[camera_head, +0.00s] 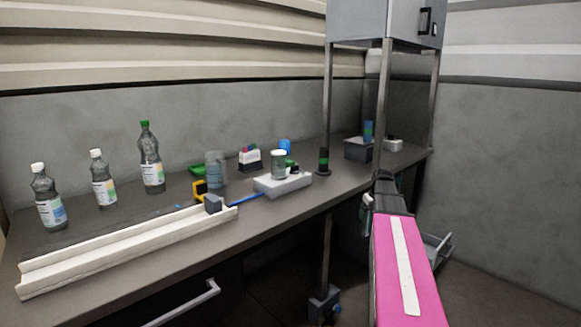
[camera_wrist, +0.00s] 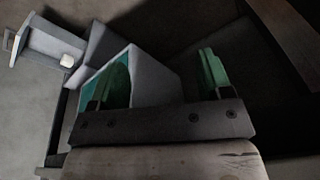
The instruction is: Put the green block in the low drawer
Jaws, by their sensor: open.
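My gripper (camera_wrist: 163,78) is open in the wrist view, with its two green fingers apart and nothing seen held between them. It hangs over a pale grey box-like part (camera_wrist: 155,80) with a teal face (camera_wrist: 98,78). In the head view my arm hides most of the gripper. A grey drawer or tray (camera_head: 437,250) sits low behind my arm. A similar grey tray with a handle (camera_wrist: 48,42) shows at the left of the wrist view.
The dark bench (camera_head: 130,280) carries several bottles, a long white rail (camera_head: 120,250), a grey plate with a jar (camera_head: 283,184), and a grey bin (camera_head: 357,150). A cabinet on posts (camera_head: 385,22) rises at the back. A drawer handle (camera_head: 185,304) juts out below the bench.

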